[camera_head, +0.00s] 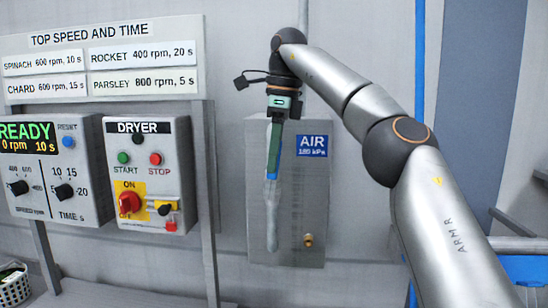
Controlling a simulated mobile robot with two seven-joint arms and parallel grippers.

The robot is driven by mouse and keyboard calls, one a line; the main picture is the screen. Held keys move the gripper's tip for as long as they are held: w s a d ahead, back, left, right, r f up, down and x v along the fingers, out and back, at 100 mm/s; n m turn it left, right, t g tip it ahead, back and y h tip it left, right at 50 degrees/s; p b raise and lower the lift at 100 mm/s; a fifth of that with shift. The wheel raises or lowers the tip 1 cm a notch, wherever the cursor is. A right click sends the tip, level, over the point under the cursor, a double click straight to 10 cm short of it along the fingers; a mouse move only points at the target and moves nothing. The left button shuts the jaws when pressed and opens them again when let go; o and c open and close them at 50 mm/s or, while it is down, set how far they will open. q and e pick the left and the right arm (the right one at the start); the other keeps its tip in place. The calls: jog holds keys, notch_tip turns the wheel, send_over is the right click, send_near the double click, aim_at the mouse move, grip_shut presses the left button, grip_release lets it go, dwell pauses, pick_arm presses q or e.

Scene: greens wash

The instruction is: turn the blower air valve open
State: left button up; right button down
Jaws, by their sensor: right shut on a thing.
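Only a little blue shows at the fingertips; the fingers hide the rest. A long pale grey part (271,220) hangs upright just below the fingertips. How far the valve is turned cannot be told. My left gripper is out of view.
A dryer box (150,215) with a red switch and START and STOP buttons stands left of the air panel, beside a control box (35,170) reading READY. A speed and time sign (100,20) hangs above. A white basket (12,290) is at lower left.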

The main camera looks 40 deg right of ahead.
jog(key=c, duration=0.8)
grip_release()
jog(key=shift+c, duration=0.2)
jog(key=shift+s+d+f, duration=0.1)
jog(key=shift+d, duration=0.05)
